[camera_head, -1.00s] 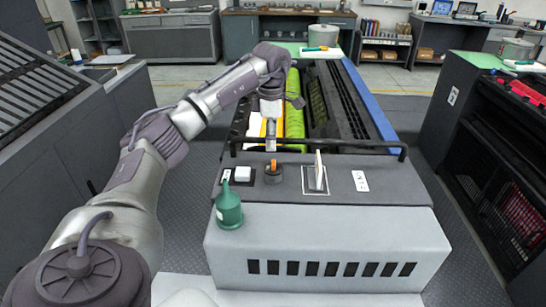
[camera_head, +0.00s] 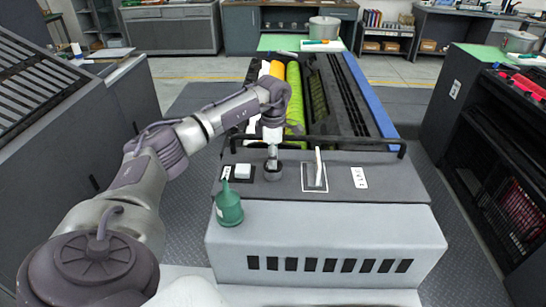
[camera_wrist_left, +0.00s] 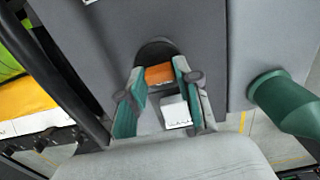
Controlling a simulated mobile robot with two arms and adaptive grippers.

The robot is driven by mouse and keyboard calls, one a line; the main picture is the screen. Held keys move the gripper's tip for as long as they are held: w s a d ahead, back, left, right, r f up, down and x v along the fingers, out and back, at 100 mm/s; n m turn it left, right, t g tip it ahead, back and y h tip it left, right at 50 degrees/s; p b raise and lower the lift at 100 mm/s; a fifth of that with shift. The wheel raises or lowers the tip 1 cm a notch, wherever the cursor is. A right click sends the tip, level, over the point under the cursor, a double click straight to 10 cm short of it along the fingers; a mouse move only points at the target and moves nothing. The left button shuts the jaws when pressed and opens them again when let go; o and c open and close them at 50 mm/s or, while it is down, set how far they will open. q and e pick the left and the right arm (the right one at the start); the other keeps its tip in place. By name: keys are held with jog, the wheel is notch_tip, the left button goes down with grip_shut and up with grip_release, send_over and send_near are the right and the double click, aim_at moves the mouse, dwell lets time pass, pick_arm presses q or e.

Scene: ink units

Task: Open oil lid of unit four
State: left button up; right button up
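The oil lid (camera_head: 273,175) is a dark round cap with an orange tab (camera_wrist_left: 159,75), set in the grey top of the near end of the unit (camera_head: 390,190). In the head view my left gripper (camera_head: 272,160) points down over the lid and hides the tab. In the left wrist view its two green-padded fingers (camera_wrist_left: 160,80) are apart, one on each side of the orange tab. Whether they touch the tab I cannot tell. My right gripper is not in view.
A green oil can with a spout (camera_head: 229,208) stands left of the lid. A white button (camera_head: 242,171) and an upright white lever (camera_head: 318,168) flank the lid. A dark rail (camera_head: 340,148) runs behind it. A white label (camera_head: 359,178) sits at the right.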

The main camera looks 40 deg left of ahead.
pick_arm(q)
grip_shut()
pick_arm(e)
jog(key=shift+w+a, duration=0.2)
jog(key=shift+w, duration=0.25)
